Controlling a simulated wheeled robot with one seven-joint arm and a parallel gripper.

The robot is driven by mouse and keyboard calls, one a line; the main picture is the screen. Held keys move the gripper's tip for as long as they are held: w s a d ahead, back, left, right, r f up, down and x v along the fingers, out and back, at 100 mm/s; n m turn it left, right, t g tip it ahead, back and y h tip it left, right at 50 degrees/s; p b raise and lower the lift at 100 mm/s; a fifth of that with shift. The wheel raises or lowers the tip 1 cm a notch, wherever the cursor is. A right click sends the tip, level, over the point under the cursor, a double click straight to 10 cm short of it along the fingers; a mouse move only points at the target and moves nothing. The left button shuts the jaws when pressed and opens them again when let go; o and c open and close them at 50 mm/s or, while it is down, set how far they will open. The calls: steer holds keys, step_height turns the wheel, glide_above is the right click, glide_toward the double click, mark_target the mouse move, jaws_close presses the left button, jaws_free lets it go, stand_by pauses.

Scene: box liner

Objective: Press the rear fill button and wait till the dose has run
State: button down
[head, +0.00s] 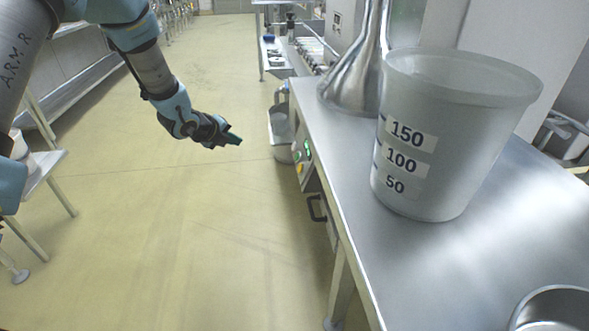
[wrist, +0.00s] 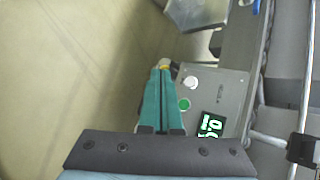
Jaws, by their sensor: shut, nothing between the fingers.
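A control panel (head: 304,158) is on the side of the steel bench, with small coloured buttons and a lit green display. In the wrist view the panel (wrist: 215,92) shows a white button (wrist: 191,82), a green button (wrist: 184,104) and a display (wrist: 210,125) with green digits that I cannot read surely. A yellow part (wrist: 164,65) shows just past my fingertips, partly hidden. I cannot tell from labels which is the rear fill button. My gripper (head: 238,139) has teal fingers, shut and empty. In the head view it hangs left of the panel, apart from it.
A large translucent bucket (head: 455,130) marked 50, 100 and 150 stands on the bench (head: 500,225), beside a steel cone (head: 355,80). A metal bowl (head: 558,308) is at the front right. A grey container (head: 281,125) is beside the bench.

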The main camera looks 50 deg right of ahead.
mark_target(297, 157)
steer(key=s+d+f+m+g, duration=0.1)
steer(key=s+d+f+m, duration=0.2)
steer(key=s+d, duration=0.1)
steer(key=shift+h+b, duration=0.3)
steer(key=shift+b, duration=0.1)
steer(key=shift+s+d+f, duration=0.1)
steer(key=shift+s+f, duration=0.05)
steer(key=s+d+f+b, duration=0.2)
steer(key=s+d+b, duration=0.1)
steer(key=s+d, duration=0.2)
steer(key=shift+d+f+b, duration=0.4)
steer(key=shift+d, duration=0.25)
stand_by(1.5)
steer(key=shift+s+d+f+b, duration=0.15)
steer(key=shift+s+d+b, duration=0.15)
steer(key=shift+b, duration=0.1)
